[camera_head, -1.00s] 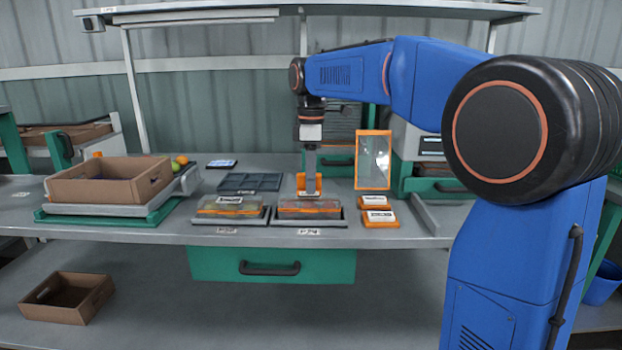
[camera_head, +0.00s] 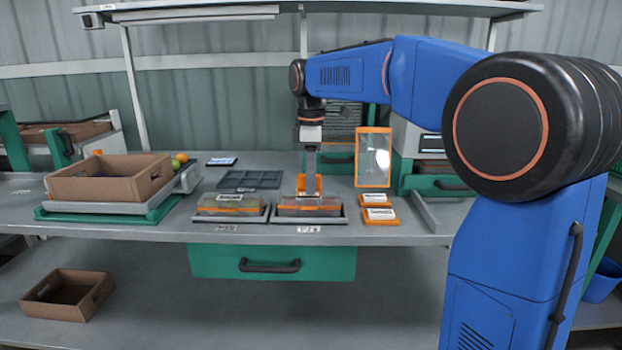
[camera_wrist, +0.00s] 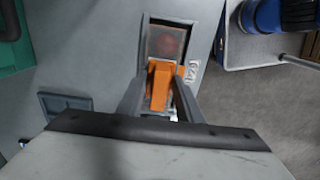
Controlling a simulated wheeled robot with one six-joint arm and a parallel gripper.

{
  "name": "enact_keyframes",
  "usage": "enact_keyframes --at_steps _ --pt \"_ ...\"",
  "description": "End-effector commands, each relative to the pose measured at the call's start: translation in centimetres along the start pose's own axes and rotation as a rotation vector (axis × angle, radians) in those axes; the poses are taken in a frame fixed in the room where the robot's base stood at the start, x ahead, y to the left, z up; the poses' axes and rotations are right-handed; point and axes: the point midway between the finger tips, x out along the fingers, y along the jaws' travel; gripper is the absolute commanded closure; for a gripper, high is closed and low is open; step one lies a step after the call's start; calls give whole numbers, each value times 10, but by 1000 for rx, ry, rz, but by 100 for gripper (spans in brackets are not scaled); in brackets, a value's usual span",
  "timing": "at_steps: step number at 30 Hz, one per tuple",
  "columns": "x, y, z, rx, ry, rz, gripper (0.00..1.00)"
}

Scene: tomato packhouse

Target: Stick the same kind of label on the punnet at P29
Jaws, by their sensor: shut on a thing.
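Two punnets with clear lids and orange-red contents sit in grey trays at the front of the bench: a left punnet (camera_head: 229,203) with a pale label on its lid, and a right punnet (camera_head: 318,206). The place tags in front are too blurred to read surely. My gripper (camera_head: 308,183) is shut on an orange tool (camera_head: 301,184) and points down at the back of the right punnet. In the wrist view, the orange tool (camera_wrist: 160,86) sits between the fingers and overlaps the punnet's near end (camera_wrist: 167,43). Contact with the lid, and any label under the tool, cannot be told.
Two orange blocks with white labels (camera_head: 374,198) (camera_head: 380,215) lie right of the punnets. An orange-framed clear panel (camera_head: 373,158) stands behind them. A dark divided tray (camera_head: 250,180) lies behind the left punnet. A cardboard crate (camera_head: 108,184) stands at left.

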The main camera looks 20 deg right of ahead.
Motion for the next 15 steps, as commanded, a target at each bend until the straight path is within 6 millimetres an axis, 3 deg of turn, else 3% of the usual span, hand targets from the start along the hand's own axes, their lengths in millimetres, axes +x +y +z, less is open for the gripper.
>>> enact_keyframes --at_steps 15 --pt "-1 0 0 0 0 1 84"
